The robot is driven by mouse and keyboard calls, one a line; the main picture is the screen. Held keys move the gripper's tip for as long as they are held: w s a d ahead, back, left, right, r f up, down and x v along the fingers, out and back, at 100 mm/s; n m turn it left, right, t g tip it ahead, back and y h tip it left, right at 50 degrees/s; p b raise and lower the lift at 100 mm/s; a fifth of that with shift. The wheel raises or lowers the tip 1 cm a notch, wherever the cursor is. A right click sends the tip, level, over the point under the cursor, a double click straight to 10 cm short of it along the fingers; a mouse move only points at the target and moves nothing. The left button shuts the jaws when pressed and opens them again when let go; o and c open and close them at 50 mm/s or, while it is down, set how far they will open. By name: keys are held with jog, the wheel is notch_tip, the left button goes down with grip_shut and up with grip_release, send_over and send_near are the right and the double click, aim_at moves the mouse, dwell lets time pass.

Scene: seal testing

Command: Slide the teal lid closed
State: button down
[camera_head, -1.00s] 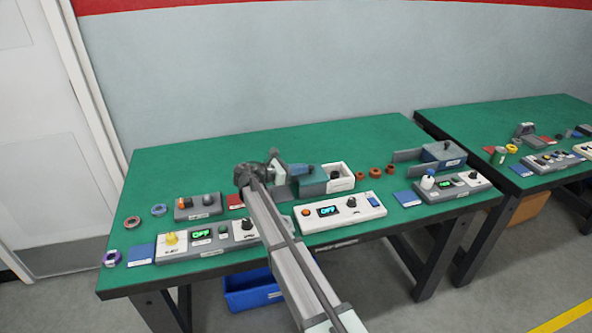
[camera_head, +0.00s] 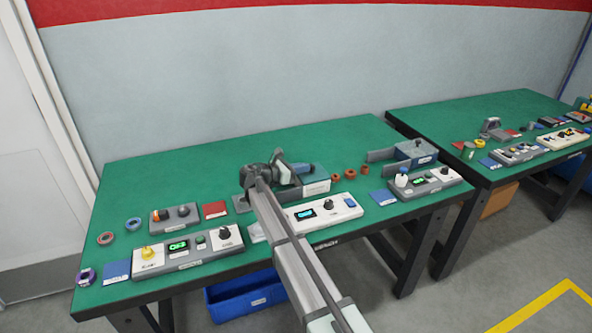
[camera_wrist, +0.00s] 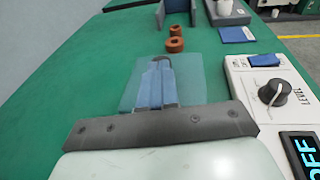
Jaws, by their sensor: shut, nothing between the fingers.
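The white box (camera_head: 317,187) stands near the middle of the green table in the head view. The teal lid (camera_head: 300,179) lies over it, partly hidden behind my arm and gripper; the dark piece inside no longer shows. I cannot tell whether a thin gap remains at the lid's edge. My gripper (camera_head: 306,168) is shut and empty, with its blue fingertips over the lid's far side. In the wrist view the fingers (camera_wrist: 157,85) lie together, with a pale see-through patch around them. Whether they touch the lid is hidden.
A white control panel (camera_head: 325,212) stands just in front of the box. A red pad (camera_head: 215,210) and grey panels lie left. The table behind the box is clear.

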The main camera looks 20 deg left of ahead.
jog(key=shift+w+d, duration=0.3)
jog(key=shift+d, duration=0.05)
jog(key=shift+s+a+r, duration=0.1)
